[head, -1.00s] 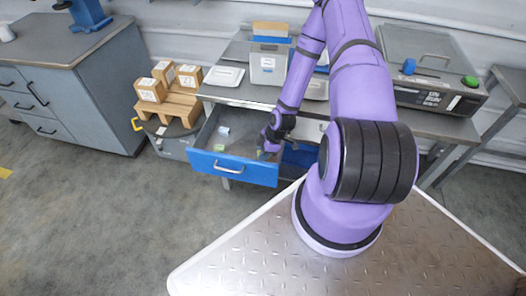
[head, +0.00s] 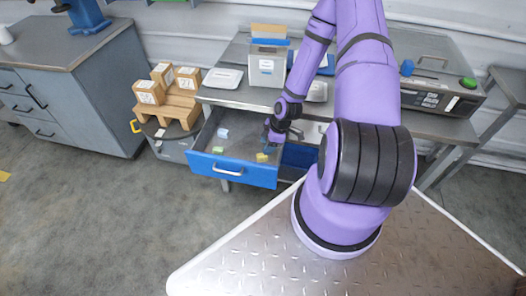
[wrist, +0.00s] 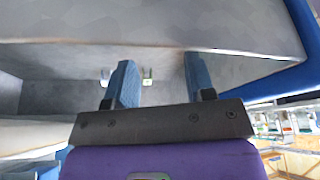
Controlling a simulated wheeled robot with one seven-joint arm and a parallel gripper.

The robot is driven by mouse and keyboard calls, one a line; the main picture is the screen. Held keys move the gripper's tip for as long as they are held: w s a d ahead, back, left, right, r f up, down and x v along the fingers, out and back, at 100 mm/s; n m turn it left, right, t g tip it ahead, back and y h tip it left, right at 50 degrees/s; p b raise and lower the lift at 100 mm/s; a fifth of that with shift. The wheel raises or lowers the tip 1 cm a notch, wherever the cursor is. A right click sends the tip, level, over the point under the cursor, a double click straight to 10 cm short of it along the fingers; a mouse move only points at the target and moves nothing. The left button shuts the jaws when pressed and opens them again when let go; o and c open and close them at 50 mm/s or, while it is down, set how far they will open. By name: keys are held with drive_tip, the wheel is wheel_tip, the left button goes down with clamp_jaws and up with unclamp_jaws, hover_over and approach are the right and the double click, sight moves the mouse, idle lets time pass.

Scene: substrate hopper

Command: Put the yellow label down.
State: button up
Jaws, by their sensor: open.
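The yellow label (head: 262,157) lies inside the open blue drawer (head: 231,172), near the right end of its front wall. My gripper (head: 267,143) is just above and behind it in the head view, apart from it as far as I can tell. In the wrist view my gripper (wrist: 160,80) has its two blue fingers spread wide with nothing held between them. I cannot make out the yellow label in the wrist view.
A pale blue piece (head: 223,132) and a green piece (head: 218,150) also lie in the drawer. The bench (head: 232,95) overhangs behind it. Boxes on a pallet (head: 180,103) stand to the left. The drawer's middle is clear.

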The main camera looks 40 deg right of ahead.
drive_tip(key=d+r+m+g+h, duration=0.1)
drive_tip(key=d+r+m+h, duration=0.2)
drive_tip(key=r, duration=1.7)
drive_tip(key=a+r+m+h, duration=0.2)
drive_tip(key=a+r+m, duration=0.15)
drive_tip(key=r, duration=1.25)
drive_tip(key=s+a+r+m+t, duration=0.2)
drive_tip(key=s+a+r, duration=0.4)
drive_tip(key=s+r, duration=0.2)
drive_tip(key=s+a+r+m+t+y, duration=0.1)
drive_tip(key=s+a+r+m+t, duration=0.1)
drive_tip(key=s+a+r, duration=0.4)
drive_tip(key=s+r+m, duration=0.1)
drive_tip(key=s+r, duration=0.2)
drive_tip(key=r, duration=0.2)
drive_tip(key=shift+s+r+m, duration=0.3)
drive_tip(key=shift+r+m, duration=0.05)
drive_tip(key=shift+r, duration=0.05)
